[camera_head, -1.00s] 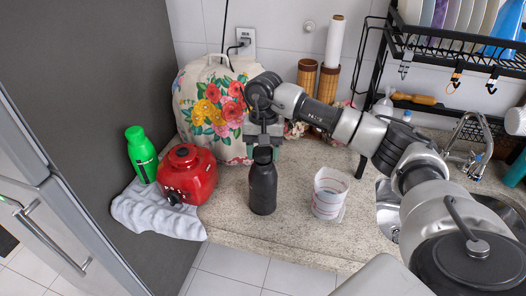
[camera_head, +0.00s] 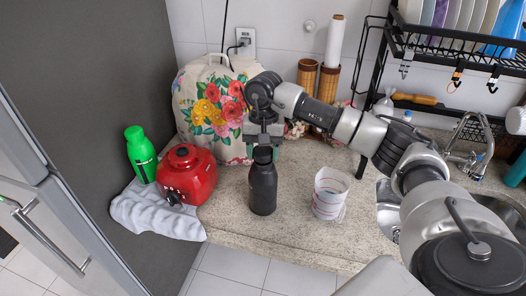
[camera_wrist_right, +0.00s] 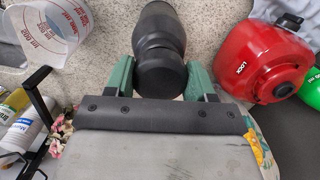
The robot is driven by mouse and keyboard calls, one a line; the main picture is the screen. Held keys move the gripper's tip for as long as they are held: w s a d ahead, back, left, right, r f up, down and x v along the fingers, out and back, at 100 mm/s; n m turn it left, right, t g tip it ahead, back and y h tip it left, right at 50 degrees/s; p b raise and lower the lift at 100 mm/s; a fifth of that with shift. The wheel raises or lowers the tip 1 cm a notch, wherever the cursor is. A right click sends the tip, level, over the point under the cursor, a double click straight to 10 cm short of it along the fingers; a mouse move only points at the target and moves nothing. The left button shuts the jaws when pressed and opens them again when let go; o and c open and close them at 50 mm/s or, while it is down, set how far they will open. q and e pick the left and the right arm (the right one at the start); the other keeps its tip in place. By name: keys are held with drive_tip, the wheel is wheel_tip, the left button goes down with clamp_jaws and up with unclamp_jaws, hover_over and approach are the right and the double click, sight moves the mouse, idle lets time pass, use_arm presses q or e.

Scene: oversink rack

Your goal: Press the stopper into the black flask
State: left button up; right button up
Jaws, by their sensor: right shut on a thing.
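The black flask (camera_head: 262,190) stands upright on the stone counter, left of a clear measuring cup. My right gripper (camera_head: 263,148) points down at the flask's top. In the right wrist view, its green fingers are shut on the sides of a round black stopper (camera_wrist_right: 161,78). The stopper lines up with the flask body (camera_wrist_right: 158,32) and looks seated at its mouth. I cannot tell how deep it sits, as the fingers and the black-on-black surfaces hide the seam. My left gripper is not in view.
The measuring cup (camera_head: 329,194) is close on the right. A flowered cover (camera_head: 205,105) stands behind. The counter's front edge is near the flask.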

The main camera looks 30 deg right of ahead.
drive_tip(key=o, duration=1)
drive_tip(key=shift+o, duration=0.4)
drive_tip(key=shift+o, duration=1)
drive_tip(key=shift+r+p, duration=1.75)
drive_tip(key=shift+r, duration=1.75)
drive_tip(key=shift+c, duration=0.3)
